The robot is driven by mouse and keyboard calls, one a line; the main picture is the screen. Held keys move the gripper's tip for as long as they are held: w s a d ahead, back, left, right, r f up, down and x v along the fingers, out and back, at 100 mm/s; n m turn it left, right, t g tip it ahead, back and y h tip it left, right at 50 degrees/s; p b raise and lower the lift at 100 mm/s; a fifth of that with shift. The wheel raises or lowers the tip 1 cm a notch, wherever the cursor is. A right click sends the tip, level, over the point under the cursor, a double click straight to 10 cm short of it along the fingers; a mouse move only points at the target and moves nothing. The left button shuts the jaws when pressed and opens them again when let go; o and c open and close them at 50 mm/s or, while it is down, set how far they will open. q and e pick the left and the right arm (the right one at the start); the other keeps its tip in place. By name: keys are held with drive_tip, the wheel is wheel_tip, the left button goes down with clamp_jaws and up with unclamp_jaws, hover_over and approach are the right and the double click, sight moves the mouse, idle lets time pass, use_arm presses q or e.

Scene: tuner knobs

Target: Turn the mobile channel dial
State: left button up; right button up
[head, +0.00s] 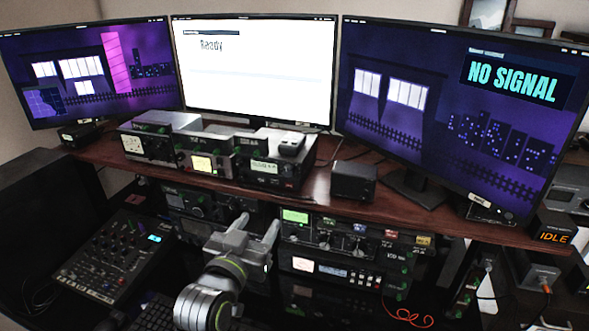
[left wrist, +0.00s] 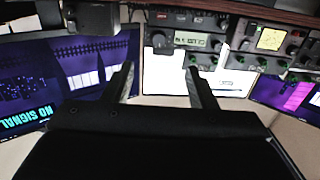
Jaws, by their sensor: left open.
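Several radios with small knobs stand on and under the shelf; I cannot tell which knob is the mobile channel dial. A black radio (head: 268,175) with a lit pale green display and a row of knobs sits on the shelf. It also shows in the left wrist view (left wrist: 193,38), which is upside down. A lower radio (head: 335,231) with a green display and several knobs sits under the shelf. My left gripper (head: 257,222) is open and empty, in front of the lower radios and below the shelf edge. Its two fingers are spread in the left wrist view (left wrist: 161,68). My right gripper is out of view.
A wooden shelf (head: 316,190) overhangs the lower radios. Three monitors stand behind, including a white "Ready" screen (head: 255,80) and a "NO SIGNAL" screen (head: 440,110). A black box (head: 353,181) stands on the shelf. A mixer (head: 117,250) lies at the left. A red cord (head: 409,316) hangs at the right.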

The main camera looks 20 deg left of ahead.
use_arm(q)
drive_tip(key=p, duration=0.3)
approach(288, 174)
drive_tip(key=w, duration=0.2)
drive_tip(key=shift+w+d+f+p, duration=0.1)
drive_tip(key=shift+w+p, duration=0.3)
drive_tip(key=shift+w, duration=1.2)
drive_tip(key=shift+w+f+p, duration=0.1)
drive_tip(key=shift+w+p, duration=0.25)
drive_tip(key=shift+w, duration=1.25)
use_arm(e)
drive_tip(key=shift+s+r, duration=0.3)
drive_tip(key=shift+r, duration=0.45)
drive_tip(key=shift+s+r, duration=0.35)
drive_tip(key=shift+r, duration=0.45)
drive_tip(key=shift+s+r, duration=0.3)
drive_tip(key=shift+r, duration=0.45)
use_arm(q)
drive_tip(key=c, duration=1)
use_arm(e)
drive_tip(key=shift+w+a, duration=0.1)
